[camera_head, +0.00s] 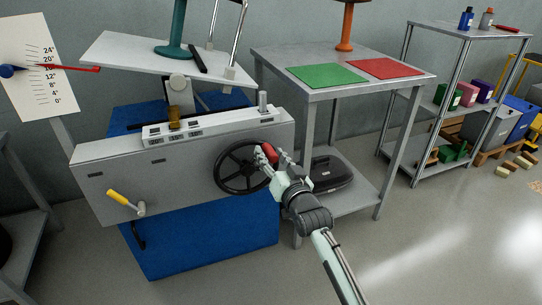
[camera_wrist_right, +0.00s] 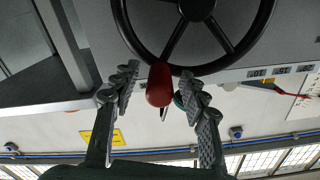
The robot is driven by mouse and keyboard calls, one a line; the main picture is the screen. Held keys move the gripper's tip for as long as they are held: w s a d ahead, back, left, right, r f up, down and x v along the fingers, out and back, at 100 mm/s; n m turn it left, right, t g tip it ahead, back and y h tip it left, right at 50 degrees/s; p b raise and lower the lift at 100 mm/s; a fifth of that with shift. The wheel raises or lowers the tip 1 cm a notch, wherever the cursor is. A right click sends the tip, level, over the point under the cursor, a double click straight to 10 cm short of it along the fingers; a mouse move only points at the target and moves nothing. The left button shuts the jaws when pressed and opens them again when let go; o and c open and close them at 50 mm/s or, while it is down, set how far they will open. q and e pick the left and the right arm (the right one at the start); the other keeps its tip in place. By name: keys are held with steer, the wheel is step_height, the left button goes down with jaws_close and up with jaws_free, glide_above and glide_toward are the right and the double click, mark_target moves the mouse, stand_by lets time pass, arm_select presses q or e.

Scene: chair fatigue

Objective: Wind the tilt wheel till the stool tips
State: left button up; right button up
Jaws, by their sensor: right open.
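The black tilt wheel (camera_head: 220,172) is on the front of the grey machine, with a red knob (camera_head: 269,153) on its right side. In the wrist view the knob (camera_wrist_right: 160,85) lies between the two open fingers of my right gripper (camera_wrist_right: 160,92), with visible gaps on both sides. The right gripper (camera_head: 280,160) reaches the wheel from the lower right. A teal stool (camera_head: 178,30) stands on the white plate (camera_head: 125,52), which slopes down to the right. Its top is cut off by the picture. My left gripper is out of view.
A dial board (camera_head: 30,90) at the left has a red pointer (camera_head: 85,68) near the middle marks. A yellow-handled crank (camera_head: 120,198) juts from the machine's front. A grey table (camera_head: 410,90) with green and red mats stands to the right. Open floor lies at the lower right.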

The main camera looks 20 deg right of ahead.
steer(key=s, duration=1.2)
steer(key=shift+d, duration=0.25)
steer(key=s+f+n+g+p, duration=0.1)
steer(key=s+f+g, duration=0.3)
steer(key=f, duration=0.3)
steer(key=s+f+n+g+p, duration=0.1)
steer(key=s+f+n+g, duration=0.15)
steer(key=f, duration=0.55)
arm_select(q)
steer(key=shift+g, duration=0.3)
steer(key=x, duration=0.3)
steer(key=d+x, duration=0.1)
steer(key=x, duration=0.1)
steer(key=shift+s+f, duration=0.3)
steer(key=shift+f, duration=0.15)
arm_select(e)
steer(key=s+d+f+n+g+h, duration=0.1)
steer(key=s+f+g, duration=0.3)
steer(key=s, duration=0.4)
steer(key=s+d+f+g+h, duration=0.1)
steer(key=s+d+f+g, duration=0.3)
steer(key=s, duration=0.5)
step_height(320, 180, down, 3)
steer(key=shift+d+r+n, duration=0.1)
steer(key=shift+d+n, duration=0.05)
steer(key=shift+n, duration=0.2)
steer(key=shift+g, duration=0.25)
